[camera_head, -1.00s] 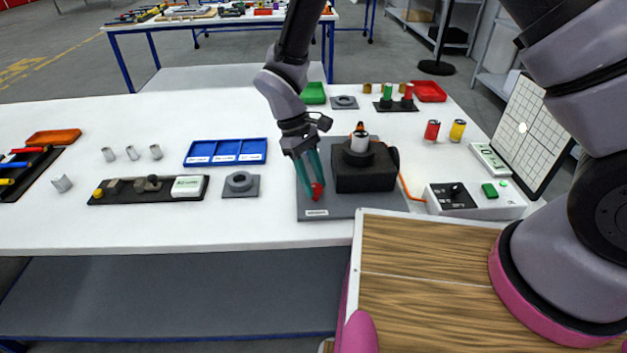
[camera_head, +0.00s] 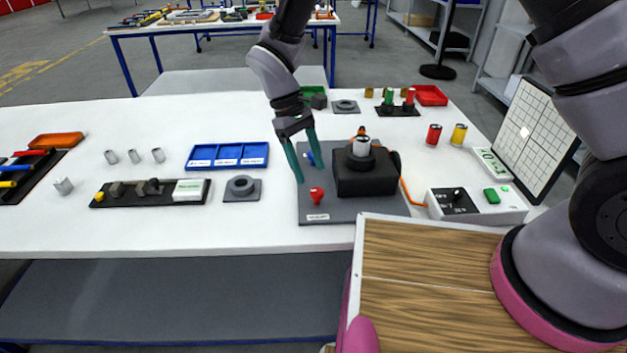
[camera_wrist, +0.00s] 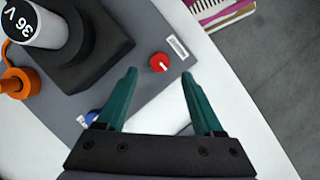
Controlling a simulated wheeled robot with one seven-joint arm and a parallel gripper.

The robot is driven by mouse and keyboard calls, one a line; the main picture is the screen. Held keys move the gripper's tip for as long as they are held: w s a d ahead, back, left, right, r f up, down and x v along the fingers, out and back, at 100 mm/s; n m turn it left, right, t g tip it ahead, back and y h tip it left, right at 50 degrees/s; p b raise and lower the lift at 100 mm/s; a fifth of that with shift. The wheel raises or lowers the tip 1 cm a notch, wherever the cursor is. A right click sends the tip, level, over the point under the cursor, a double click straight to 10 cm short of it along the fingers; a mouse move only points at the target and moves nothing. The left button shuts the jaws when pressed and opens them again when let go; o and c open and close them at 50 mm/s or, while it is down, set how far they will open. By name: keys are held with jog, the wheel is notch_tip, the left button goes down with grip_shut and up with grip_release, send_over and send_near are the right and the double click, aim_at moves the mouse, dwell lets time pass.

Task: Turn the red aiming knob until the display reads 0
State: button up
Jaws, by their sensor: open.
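The red aiming knob (camera_head: 317,195) stands on the front left part of the grey base plate (camera_head: 325,208). It also shows in the wrist view (camera_wrist: 159,62), with a light pointer mark on top. My gripper (camera_head: 308,175) is open and empty, with its green fingers above and behind the knob and apart from it. In the wrist view my gripper (camera_wrist: 160,100) has the knob beyond its fingertips, roughly between their lines. A small display (camera_head: 491,163) lies by the grid screen at the right; I cannot read its figures.
A black block with a white-topped cylinder (camera_head: 361,147) stands right of the knob. A blue knob (camera_head: 311,158) is behind the fingers. A control box (camera_head: 476,204) with a green button sits at the right. A grid screen (camera_head: 536,135) stands behind it.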

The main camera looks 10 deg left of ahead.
jog(key=v, duration=0.5)
jog(key=shift+w+a+r, duration=0.1)
jog(key=shift+r, duration=0.2)
jog(key=w+d+r+m+t+y, duration=0.15)
jog(key=w+d+r+m, duration=0.25)
jog(key=d+r, duration=0.55)
jog(key=w+d+r+m+t+y, duration=0.1)
jog(key=w+d+r+m+y, duration=0.25)
jog(key=d+r, duration=0.6)
jog(key=s+d+r+m+t, duration=0.3)
jog(key=s+d+r+m, duration=0.1)
jog(key=d, duration=0.5)
jog(key=s+d+r+m+t, duration=0.4)
jog(key=d+r, duration=0.3)
jog(key=d, duration=0.3)
jog(key=shift+s+y, duration=0.4)
jog(key=shift+s, duration=0.2)
